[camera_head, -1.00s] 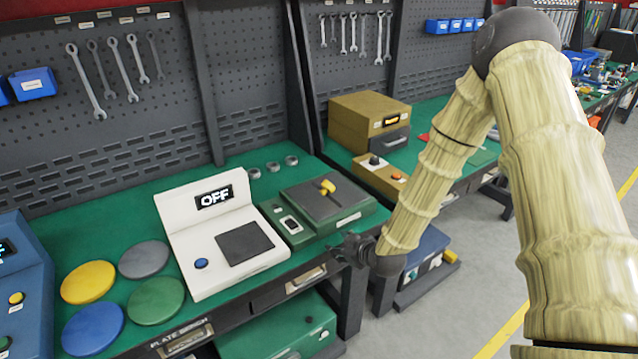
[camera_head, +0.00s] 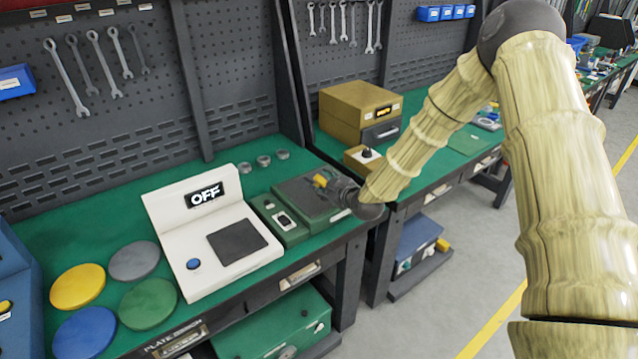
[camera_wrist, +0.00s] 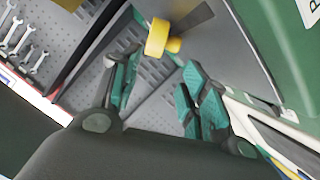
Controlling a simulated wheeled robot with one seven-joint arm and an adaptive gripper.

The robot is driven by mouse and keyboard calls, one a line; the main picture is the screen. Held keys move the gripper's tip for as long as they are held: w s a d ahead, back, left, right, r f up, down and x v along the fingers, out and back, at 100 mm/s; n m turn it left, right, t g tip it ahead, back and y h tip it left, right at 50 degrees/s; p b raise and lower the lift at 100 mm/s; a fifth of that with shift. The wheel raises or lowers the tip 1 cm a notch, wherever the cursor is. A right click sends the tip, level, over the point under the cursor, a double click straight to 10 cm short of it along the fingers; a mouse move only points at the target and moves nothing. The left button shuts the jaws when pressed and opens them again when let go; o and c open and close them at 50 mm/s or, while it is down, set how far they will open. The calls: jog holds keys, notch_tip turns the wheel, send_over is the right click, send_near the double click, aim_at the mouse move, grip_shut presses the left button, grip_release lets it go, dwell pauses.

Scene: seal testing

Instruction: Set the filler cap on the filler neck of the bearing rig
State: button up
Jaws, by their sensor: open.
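My gripper (camera_head: 338,187) is open, beside a yellow knob-like part (camera_head: 320,180) on the grey top of a green bench unit (camera_head: 290,238). In the wrist view, the yellow part (camera_wrist: 157,38) shows beyond the open, teal-padded fingers (camera_wrist: 163,82), with a dark bar by it. Nothing is seen held. Three small grey round pieces (camera_head: 264,161) stand on the green bench behind the units. I cannot tell which item is the filler cap, or which unit is the bearing rig; no filler neck is clearly seen.
A white unit reading OFF (camera_head: 215,250) stands left of the green unit. Coloured discs (camera_head: 148,303) lie farther left. A brown box unit (camera_head: 345,112) stands on the right-hand bench. A pegboard with wrenches (camera_head: 100,65) backs the bench. Floor (camera_head: 470,255) is clear at right.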

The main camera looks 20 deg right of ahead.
aim_at(318, 181)
jog(key=shift+p+x, duration=1.1)
jog(key=shift+x, duration=1.45)
jog(key=shift+d+f, duration=0.1)
jog(key=shift+d, duration=0.05)
jog(key=c, duration=0.5)
